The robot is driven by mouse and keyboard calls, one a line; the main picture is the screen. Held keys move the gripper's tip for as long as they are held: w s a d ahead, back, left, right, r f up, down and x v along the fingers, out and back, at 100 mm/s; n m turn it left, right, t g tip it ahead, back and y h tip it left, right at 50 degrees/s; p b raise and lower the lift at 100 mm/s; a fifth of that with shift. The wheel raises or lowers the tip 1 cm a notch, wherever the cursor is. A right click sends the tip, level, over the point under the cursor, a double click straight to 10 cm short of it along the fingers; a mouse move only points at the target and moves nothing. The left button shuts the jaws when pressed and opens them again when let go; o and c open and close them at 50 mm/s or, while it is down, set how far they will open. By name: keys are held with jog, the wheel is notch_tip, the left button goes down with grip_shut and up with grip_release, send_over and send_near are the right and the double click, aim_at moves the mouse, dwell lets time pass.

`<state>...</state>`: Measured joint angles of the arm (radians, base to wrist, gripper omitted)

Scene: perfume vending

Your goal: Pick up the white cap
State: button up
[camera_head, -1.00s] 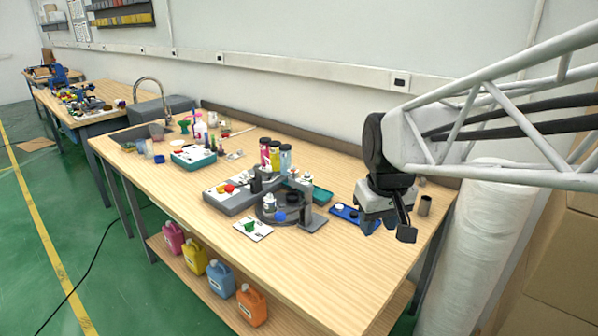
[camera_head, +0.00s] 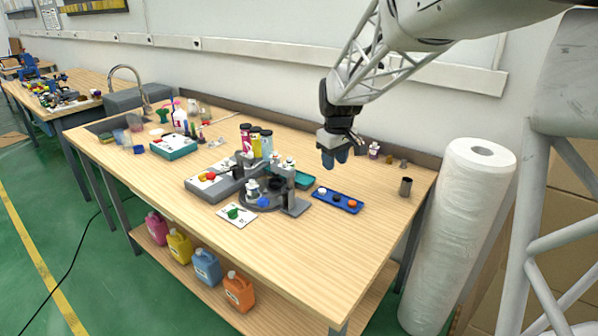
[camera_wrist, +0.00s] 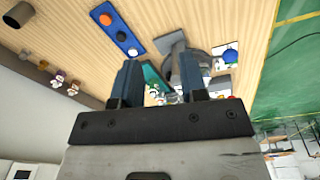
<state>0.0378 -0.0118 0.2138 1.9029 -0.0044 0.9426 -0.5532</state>
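The white cap (camera_head: 322,190) sits at the left end of a blue tray (camera_head: 330,198), beside a black cap (camera_head: 337,197) and an orange cap (camera_head: 351,203). My gripper (camera_head: 335,160) is raised above the table, behind the tray in the head view. In the wrist view its two blue fingers (camera_wrist: 158,60) stand apart with nothing held between them.
A grey turntable device (camera_head: 265,200) with bottles stands left of the tray. A metal cup (camera_head: 405,187) stands to the right. Small bottles (camera_head: 374,150) line the back edge. The table front right is clear.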

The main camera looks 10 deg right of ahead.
jog(key=w+d+f+n, duration=0.1)
jog(key=w+f, duration=0.3)
jog(key=w, duration=0.2)
jog(key=w+f+n, duration=0.1)
jog(key=w+f, duration=0.2)
jog(key=w, duration=0.3)
jog(key=n+g, duration=0.1)
jog(key=n, duration=0.1)
send_near(322, 190)
jog(key=shift+s+f, duration=0.35)
jog(key=shift+s, duration=0.05)
jog(key=shift+w+f, duration=0.25)
jog(key=shift+f, duration=1.3)
jog(key=shift+f, duration=0.1)
jog(key=shift+f, duration=2.5)
